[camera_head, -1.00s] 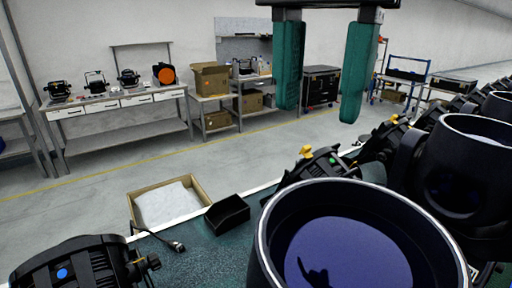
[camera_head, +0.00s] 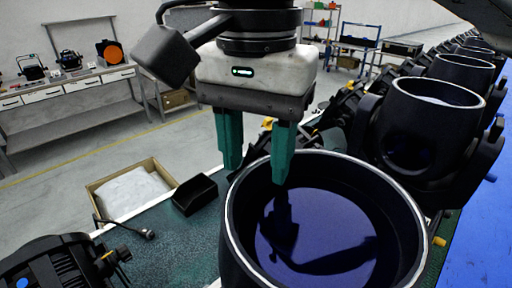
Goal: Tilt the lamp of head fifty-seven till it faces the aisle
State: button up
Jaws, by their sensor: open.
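A big black lamp head (camera_head: 235,228) with a pale rim stands in the front, its round mouth facing up and its dark blue lens (camera_head: 330,240) showing inside. I cannot read a number on it, so I cannot tell if it is head fifty-seven. My gripper (camera_head: 258,168) points down at the lamp's far left rim. Its two green fingers are apart with nothing between them. The right finger overlaps the rim in the picture; I cannot tell if it touches. The left finger is outside the mouth. A dark reflection of the arm shows in the lens.
More black lamp heads (camera_head: 432,135) stand in a row to the back right, beside a blue surface (camera_head: 478,245). A cardboard tray (camera_head: 94,188), a small black bin (camera_head: 194,194) and another black fixture (camera_head: 62,265) lie at the left. The aisle floor (camera_head: 75,170) beyond is clear.

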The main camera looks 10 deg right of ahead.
jog(key=shift+f, duration=0.15)
grip_shut()
dwell(0.4)
